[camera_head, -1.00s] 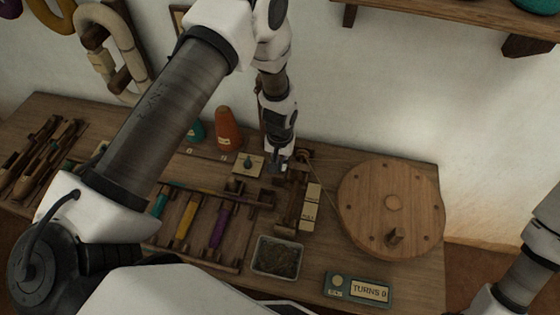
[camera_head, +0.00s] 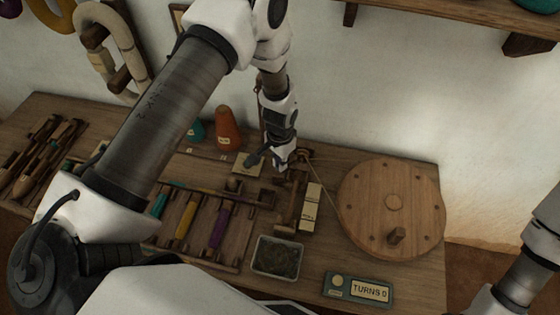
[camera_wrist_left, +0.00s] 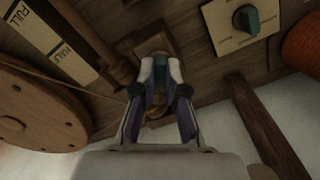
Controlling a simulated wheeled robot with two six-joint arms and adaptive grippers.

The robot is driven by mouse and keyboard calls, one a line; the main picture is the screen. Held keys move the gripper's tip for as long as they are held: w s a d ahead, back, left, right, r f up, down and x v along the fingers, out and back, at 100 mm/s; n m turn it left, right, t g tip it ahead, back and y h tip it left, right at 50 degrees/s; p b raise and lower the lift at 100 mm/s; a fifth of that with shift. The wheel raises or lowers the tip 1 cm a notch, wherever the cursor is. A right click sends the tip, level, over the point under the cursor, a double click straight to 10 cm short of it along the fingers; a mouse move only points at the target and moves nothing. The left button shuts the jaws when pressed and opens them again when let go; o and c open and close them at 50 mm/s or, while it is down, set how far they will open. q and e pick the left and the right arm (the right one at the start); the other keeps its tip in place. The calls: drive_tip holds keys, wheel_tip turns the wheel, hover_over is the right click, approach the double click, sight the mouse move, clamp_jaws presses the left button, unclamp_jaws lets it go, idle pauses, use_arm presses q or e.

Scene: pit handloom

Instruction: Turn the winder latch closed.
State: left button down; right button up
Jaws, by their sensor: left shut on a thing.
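My left gripper (camera_head: 281,166) is at the back of the bench, by the far end of the wooden winder frame (camera_head: 287,212). In the left wrist view its two fingers (camera_wrist_left: 161,66) are close together over a small brown wooden block (camera_wrist_left: 152,43). They are shut on a small part there, which I take to be the winder latch; the fingers hide most of it, so its angle cannot be told. The round wooden winder wheel (camera_head: 365,200) stands to the right of the frame. My right gripper is out of view.
A cream plate with a teal knob (camera_wrist_left: 245,18) and an orange cone (camera_head: 228,130) are close to the gripper. A labelled cream strip (camera_head: 311,205), a metal tray (camera_head: 258,266) and a counter reading TURNS 0 (camera_head: 358,289) are nearer the front. The wall is behind.

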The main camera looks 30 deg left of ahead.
use_arm(q)
drive_tip(key=m, duration=0.5)
drive_tip(key=shift+m, duration=0.3)
drive_tip(key=m, duration=0.5)
drive_tip(key=shift+m, duration=0.4)
drive_tip(key=c, duration=1.2)
unclamp_jaws()
wheel_tip(320, 180, up, 12)
